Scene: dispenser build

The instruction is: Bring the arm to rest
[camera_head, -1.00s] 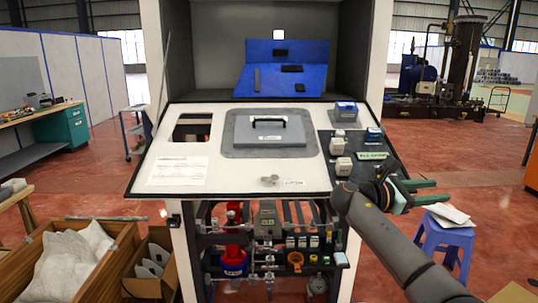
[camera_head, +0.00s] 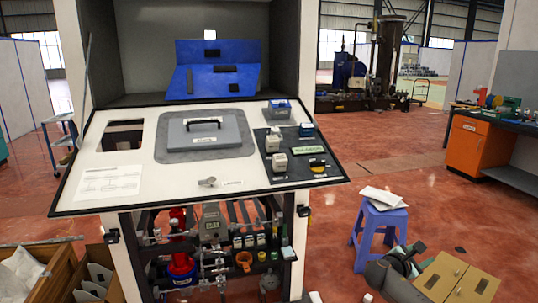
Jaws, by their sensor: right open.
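My right arm (camera_head: 392,284) comes in from the bottom edge at the lower right. Its gripper (camera_head: 418,258) is low, right of the dispenser bench and in front of the blue stool. The gripper is open, and I see nothing between its fingers. It is small and partly turned away, so its fingertips are hard to make out. It is clear of the bench's panel (camera_head: 150,202). My left gripper is not in view.
A blue stool (camera_head: 380,222) with white sheets on top stands just behind my right gripper. A cardboard box (camera_head: 455,280) is on the floor to its right. An orange cabinet (camera_head: 472,147) stands farther right. The red floor between is mostly clear.

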